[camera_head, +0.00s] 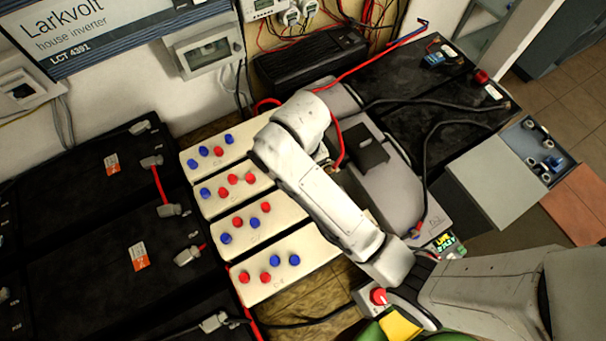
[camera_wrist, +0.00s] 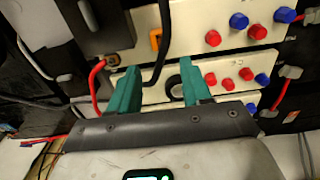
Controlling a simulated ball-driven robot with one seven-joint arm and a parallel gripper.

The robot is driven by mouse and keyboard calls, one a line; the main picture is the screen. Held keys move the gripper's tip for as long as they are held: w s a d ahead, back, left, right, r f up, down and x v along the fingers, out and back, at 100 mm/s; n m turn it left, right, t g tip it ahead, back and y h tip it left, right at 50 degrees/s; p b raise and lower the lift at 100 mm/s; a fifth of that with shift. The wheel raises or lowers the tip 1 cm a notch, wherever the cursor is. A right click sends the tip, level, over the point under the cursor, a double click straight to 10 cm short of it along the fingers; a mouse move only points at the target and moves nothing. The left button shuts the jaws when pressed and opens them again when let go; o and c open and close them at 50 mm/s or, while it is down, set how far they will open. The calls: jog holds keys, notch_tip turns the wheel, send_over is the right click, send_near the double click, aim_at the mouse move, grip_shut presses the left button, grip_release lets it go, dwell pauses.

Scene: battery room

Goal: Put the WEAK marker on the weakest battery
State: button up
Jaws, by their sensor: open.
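Several cream batteries, with red and blue caps on top, lie side by side in the head view: a front one (camera_head: 305,278), one behind it (camera_head: 262,238), a third (camera_head: 208,205) and a rear one (camera_head: 190,160). I cannot read which is weakest. My gripper (camera_wrist: 160,88) shows in the wrist view, its two teal fingers open and apart over a cream battery (camera_wrist: 222,82). A dark round part (camera_wrist: 173,86) shows between the fingers; I cannot tell if it is touched. An orange bracket-like piece (camera_wrist: 155,42) is ahead. No marker reading WEAK is legible. My arm hides the gripper in the head view.
Large black batteries (camera_head: 75,190) with cables fill the left. A grey unit (camera_head: 385,185) with a black box stands right of the cream batteries. A red cable (camera_head: 372,63) crosses behind. A red knob (camera_head: 378,296) and a yellow piece (camera_head: 400,326) are at the front.

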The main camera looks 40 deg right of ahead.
jog(key=shift+r, duration=0.25)
jog(key=shift+d, duration=0.1)
jog(key=shift+t+h, duration=0.3)
jog(key=shift+h, duration=0.1)
jog(key=s+d, duration=0.4)
jog(key=s+d+f, duration=0.1)
jog(key=s+d, duration=0.1)
jog(key=shift+s+d+f, duration=0.1)
jog(key=shift+s+d, duration=0.05)
jog(key=shift+d, duration=0.1)
jog(key=shift+n, duration=0.5)
jog(key=s, duration=0.3)
jog(key=s+d, duration=0.1)
jog(key=s, duration=0.1)
jog(key=shift+s+f, duration=0.1)
jog(key=shift+f, duration=0.2)
jog(key=s, duration=0.2)
jog(key=s+a, duration=0.1)
jog(key=s, duration=0.1)
jog(key=shift+s+a, duration=0.1)
notch_tip(320, 180, down, 4)
jog(key=b, duration=0.3)
jog(key=shift+a+r+y+b, duration=0.1)
jog(key=shift+y+b, duration=0.2)
jog(key=shift+b, duration=0.05)
